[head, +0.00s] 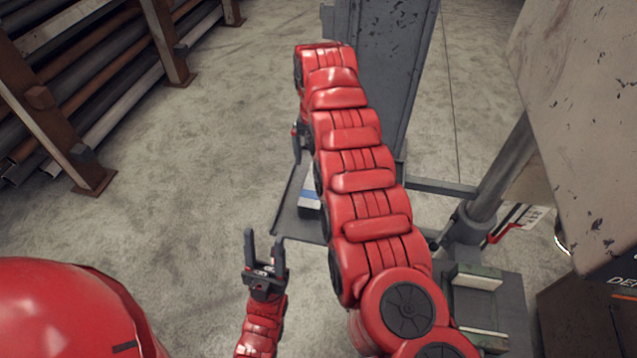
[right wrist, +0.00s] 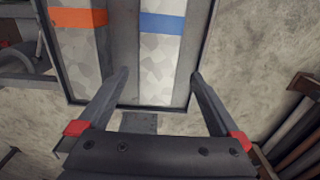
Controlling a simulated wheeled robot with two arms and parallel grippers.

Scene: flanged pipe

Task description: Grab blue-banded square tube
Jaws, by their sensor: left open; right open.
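The blue-banded square tube (right wrist: 160,65) lies in a grey tray, pale with a blue band across it, in the right wrist view. A small part of it shows in the head view (head: 309,201) beside my right arm, which hides the rest. My right gripper (right wrist: 159,75) is open and empty, with one finger to each side of the tube in the picture; I cannot tell the gap above it. My left gripper (head: 264,237) is open and empty, low and left of the tray.
An orange-banded tube (right wrist: 80,75) lies left of the blue-banded one in the tray (head: 288,222). A grey upright post (head: 388,70) stands behind. A rack of pipes (head: 90,75) is at the far left. Floor between rack and tray is clear.

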